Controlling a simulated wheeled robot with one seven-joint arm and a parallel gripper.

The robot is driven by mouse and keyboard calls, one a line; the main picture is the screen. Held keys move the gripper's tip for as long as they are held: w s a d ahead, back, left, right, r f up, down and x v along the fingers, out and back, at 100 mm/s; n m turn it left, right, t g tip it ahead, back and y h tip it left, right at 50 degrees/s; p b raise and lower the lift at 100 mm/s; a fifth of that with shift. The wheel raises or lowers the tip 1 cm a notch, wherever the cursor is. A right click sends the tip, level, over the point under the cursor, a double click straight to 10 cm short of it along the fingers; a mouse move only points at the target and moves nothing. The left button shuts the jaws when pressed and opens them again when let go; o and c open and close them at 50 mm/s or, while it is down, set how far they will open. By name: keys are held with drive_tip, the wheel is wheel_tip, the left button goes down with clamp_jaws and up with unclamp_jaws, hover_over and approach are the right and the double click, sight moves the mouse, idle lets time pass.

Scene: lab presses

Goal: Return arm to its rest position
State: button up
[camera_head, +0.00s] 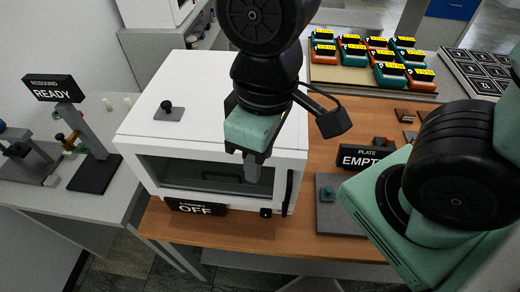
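My gripper (252,168) hangs in front of the white cabinet's front face, below its green and black wrist. It points down, and its grey fingers show as one narrow dark shape, so I cannot tell whether they are open or shut. No held object shows. The white cabinet (185,90) stands on the wooden table with a dark front window and an "OFF" sign (195,207) at its lower edge. My arm passes over the cabinet's right side and hides part of its top and front.
A tray of green and orange blocks with yellow labels (385,62) stands at the back right. A "PLATE EMPTY" sign (366,156) and grey base (335,190) are right of the cabinet. A "READY" sign (54,88) stands on the left table. Bare wood (350,115) shows behind the plate sign.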

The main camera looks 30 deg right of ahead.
drive_tip(key=shift+s+f, duration=0.1)
wheel_tip(320, 180, down, 11)
drive_tip(key=b, duration=1)
drive_tip(key=shift+b, duration=0.4)
